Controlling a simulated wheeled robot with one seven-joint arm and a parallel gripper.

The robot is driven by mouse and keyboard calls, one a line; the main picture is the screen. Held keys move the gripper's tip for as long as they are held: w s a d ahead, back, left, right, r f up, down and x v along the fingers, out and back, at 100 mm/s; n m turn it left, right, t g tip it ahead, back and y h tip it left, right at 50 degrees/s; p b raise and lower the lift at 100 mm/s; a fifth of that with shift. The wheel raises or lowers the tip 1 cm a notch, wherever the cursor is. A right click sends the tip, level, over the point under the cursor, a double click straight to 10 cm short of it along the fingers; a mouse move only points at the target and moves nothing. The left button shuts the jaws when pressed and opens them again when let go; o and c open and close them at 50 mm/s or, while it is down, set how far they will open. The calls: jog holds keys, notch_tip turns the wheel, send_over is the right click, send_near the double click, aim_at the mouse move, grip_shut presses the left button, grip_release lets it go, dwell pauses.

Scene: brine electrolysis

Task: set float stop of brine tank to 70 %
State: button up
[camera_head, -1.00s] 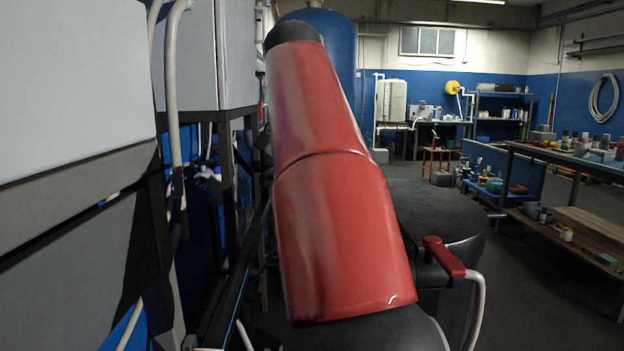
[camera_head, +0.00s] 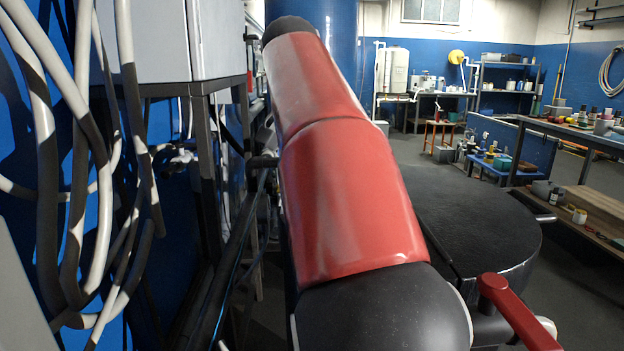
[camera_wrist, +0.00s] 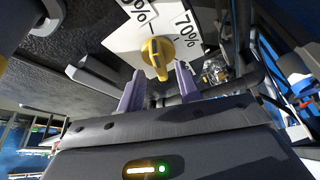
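In the wrist view a yellow knob (camera_wrist: 157,56) sits on a white scale plate (camera_wrist: 117,42). The plate carries a "70%" label (camera_wrist: 187,30) to the right of the knob and another, cut-off percent label (camera_wrist: 139,8) at the top. A dark mark shows on the knob; which value it points to cannot be told. My gripper (camera_wrist: 160,70) is open, its two purple fingers to either side below the knob. The knob appears just beyond the fingertips, and no contact can be made out. The head view does not show the knob or my gripper; my red arm fills its middle.
In the head view, thick hoses (camera_head: 100,170) hang at the left beside a grey cabinet (camera_head: 215,40) on a dark frame. A blue tank (camera_head: 342,25) stands behind my arm.

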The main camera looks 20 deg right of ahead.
jog(key=shift+x, duration=1.55)
jog(key=shift+c, duration=0.4)
grip_shut()
jog(key=shift+m, duration=0.3)
jog(key=m+g, duration=0.1)
jog(key=m, duration=0.2)
jog(key=m+g+h, duration=0.1)
jog(key=m, duration=0.2)
jog(key=m+g, duration=0.1)
jog(key=m, duration=0.2)
jog(key=m+g, duration=0.1)
jog(key=m, duration=0.3)
jog(key=shift+g, duration=0.4)
